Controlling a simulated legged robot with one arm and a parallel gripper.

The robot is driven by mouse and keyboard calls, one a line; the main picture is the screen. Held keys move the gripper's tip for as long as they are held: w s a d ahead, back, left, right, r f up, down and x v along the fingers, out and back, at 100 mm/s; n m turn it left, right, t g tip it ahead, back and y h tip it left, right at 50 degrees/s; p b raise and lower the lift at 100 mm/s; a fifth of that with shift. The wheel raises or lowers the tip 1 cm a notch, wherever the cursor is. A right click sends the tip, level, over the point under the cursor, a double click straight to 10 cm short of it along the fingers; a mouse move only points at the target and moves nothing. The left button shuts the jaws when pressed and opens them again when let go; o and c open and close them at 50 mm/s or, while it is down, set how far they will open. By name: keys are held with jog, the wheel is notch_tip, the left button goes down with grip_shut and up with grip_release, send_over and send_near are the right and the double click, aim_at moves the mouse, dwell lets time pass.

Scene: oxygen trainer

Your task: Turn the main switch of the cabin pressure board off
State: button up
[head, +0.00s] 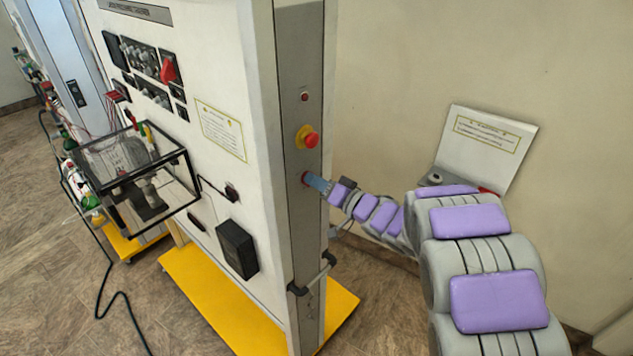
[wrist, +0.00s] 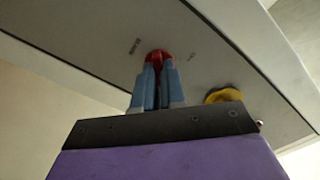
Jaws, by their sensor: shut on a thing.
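The cabin pressure board (head: 210,55) is a tall white cabinet with a grey side strip (head: 294,240). A small red main switch (head: 305,178) sits on that strip, below a red mushroom button (head: 308,138) on a yellow base. My gripper (head: 312,181) reaches the switch from the right. In the wrist view, the blue fingers of my gripper (wrist: 157,70) are closed around the red switch (wrist: 158,56), and only its top shows above the fingertips. Small lettering stands on either side of it, too blurred to read.
The yellow base (wrist: 223,96) is close beside my gripper in the wrist view. A small red light (head: 304,97) is higher on the strip. A handle (head: 318,273) sticks out below. A glass box (head: 135,175) juts from the board's front. A wall is behind my arm.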

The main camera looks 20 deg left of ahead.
jog(key=shift+w+d, duration=0.1)
grip_shut()
jog(key=shift+n, duration=0.3)
jog(key=shift+s+f+n+b, duration=0.1)
jog(key=shift+s+n+b, duration=0.05)
jog(key=shift+n+b, duration=3.5)
jog(key=shift+s+f+n+b, duration=0.15)
jog(key=shift+n+b, duration=2.1)
jog(key=shift+n, duration=2.7)
jog(key=shift+o, duration=1)
grip_release()
jog(key=o, duration=0.5)
jog(key=shift+s+d+r, duration=0.15)
jog(key=shift+d+r, duration=0.05)
jog(key=shift+r, duration=0.05)
jog(key=shift+c, duration=0.2)
jog(key=shift+a, duration=0.1)
